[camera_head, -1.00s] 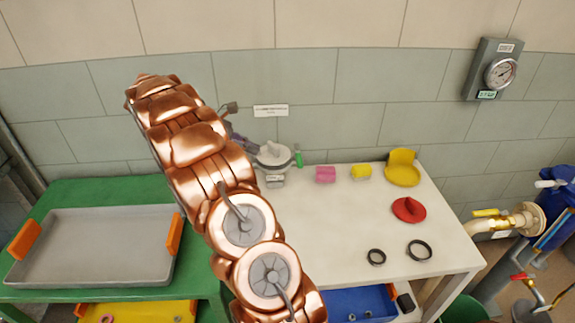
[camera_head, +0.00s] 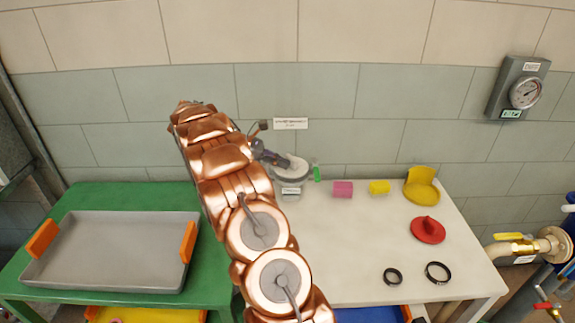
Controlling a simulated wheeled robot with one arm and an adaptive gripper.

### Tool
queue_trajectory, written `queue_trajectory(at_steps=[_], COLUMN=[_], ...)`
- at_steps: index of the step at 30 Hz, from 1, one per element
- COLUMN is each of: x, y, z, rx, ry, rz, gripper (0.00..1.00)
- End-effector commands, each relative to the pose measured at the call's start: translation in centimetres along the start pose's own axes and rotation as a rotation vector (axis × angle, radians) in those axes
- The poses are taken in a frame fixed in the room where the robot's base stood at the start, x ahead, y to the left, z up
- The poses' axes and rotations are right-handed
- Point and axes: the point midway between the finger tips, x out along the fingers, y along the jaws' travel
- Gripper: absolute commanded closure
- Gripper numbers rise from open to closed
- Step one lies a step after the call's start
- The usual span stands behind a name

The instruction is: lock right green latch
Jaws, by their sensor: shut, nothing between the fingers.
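The green latch (camera_head: 316,172) is a small upright green piece at the right side of a grey round-lidded device (camera_head: 290,170) on the white table, near the wall. My copper arm crosses the middle of the view and hides the left part of the device. My gripper (camera_head: 268,156) is at the far end of the arm, small and dark, just left of and over the grey lid. It is shut and holds nothing. It is apart from the green latch. Whether it touches the lid, I cannot tell.
On the white table (camera_head: 345,270) are a pink block (camera_head: 343,189), a yellow block (camera_head: 379,187), a yellow holder (camera_head: 421,186), a red disc (camera_head: 427,230) and black rings (camera_head: 437,272). A grey tray (camera_head: 110,250) lies on the green table at left. A gauge (camera_head: 524,92) hangs on the wall.

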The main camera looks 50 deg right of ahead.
Motion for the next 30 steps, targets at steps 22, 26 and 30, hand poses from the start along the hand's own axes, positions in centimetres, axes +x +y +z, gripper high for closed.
queue_trajectory(at_steps=[22, 26, 30], x=[8.5, 8.5, 8.5], y=[-0.1, -0.1, -0.1], z=[0.0, 0.0, 0.0], rx=[-0.001, -0.001, -0.001], ry=[0.000, 0.000, 0.000], rz=[-0.001, -0.001, -0.001], gripper=[1.00, 1.00, 1.00])
